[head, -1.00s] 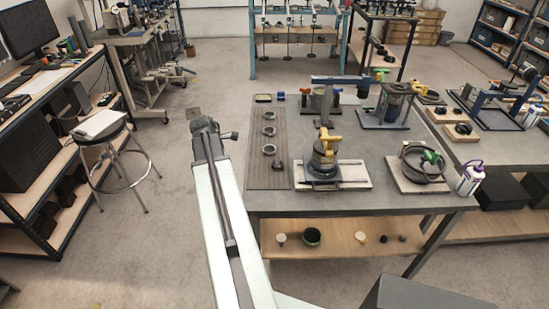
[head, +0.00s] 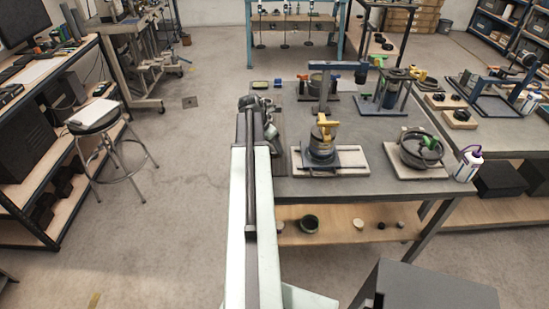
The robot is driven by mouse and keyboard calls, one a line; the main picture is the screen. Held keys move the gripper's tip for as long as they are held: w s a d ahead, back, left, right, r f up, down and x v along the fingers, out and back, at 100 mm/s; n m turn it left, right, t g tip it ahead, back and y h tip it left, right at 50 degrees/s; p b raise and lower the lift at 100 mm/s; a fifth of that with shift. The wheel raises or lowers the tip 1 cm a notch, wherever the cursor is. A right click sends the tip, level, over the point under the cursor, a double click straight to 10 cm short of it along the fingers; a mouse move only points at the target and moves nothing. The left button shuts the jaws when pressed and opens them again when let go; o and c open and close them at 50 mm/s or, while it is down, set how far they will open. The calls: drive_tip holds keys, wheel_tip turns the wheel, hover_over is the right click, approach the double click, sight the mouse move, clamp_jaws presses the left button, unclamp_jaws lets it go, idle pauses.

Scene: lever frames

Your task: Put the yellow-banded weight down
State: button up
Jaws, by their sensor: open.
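My gripper (head: 257,103) is at the far end of my pale arm, over the left part of the grey workbench (head: 350,188). It is open; its fingers are small and hard to make out. I cannot pick out a yellow-banded weight for certain in the head view. My arm hides most of the dark ribbed board (head: 281,166) at the bench's left side and most of the metal rings on it. I cannot tell whether anything lies between or under the fingers.
A pot with a yellow handle (head: 322,146) stands on a pale board right of my arm. A blue-armed stand (head: 325,92) rises behind. Left of my arm is open floor.

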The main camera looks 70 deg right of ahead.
drive_tip(key=b+x, duration=0.2)
drive_tip(key=x, duration=0.1)
drive_tip(key=shift+w+f, duration=0.1)
drive_tip(key=shift+f, duration=0.2)
drive_tip(key=shift+r, duration=0.15)
clamp_jaws()
wheel_tip(320, 180, up, 10)
drive_tip(key=p, duration=1)
